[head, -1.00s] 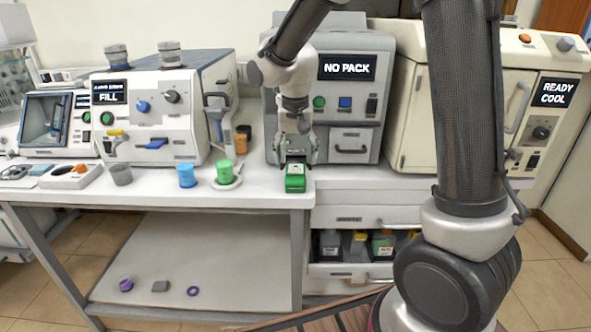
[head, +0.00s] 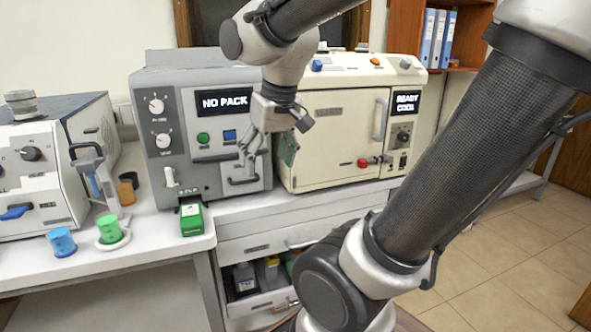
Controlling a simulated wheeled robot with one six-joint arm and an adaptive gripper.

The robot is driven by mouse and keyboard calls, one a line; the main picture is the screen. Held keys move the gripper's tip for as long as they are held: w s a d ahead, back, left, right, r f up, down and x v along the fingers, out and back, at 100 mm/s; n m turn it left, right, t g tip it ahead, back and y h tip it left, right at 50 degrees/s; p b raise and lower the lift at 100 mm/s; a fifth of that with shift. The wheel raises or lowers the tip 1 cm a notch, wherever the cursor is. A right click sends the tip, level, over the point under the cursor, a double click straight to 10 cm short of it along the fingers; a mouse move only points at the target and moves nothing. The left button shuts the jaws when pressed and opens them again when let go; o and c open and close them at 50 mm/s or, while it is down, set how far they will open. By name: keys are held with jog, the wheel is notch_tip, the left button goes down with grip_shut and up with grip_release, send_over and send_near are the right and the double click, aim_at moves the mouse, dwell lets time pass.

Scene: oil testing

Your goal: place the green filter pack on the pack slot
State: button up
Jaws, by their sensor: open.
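The green filter pack (head: 191,219) has a white label on top and sits at the front foot of the grey machine (head: 185,110), near the bench edge. A dark opening, seemingly the pack slot (head: 190,202), is right behind it; I cannot tell whether the pack's rear end is inside. The machine's screen (head: 225,101) reads NO PACK. My gripper (head: 270,152) is open and empty, with its fingers pointing down. It is up and to the right of the pack, in front of the machine's right side, clear of the pack.
The grey machine's drawer handle (head: 243,180) is just below my gripper. A cream oven (head: 335,130) reading READY COOL stands to the right. Blue (head: 62,243) and green (head: 111,229) cups stand on the bench at left. A drawer of bottles (head: 262,290) is open below.

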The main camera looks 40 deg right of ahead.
jog(key=s+d+f+n, duration=0.1)
jog(key=s+d, duration=0.1)
jog(key=s, duration=0.5)
jog(key=shift+t, duration=0.4)
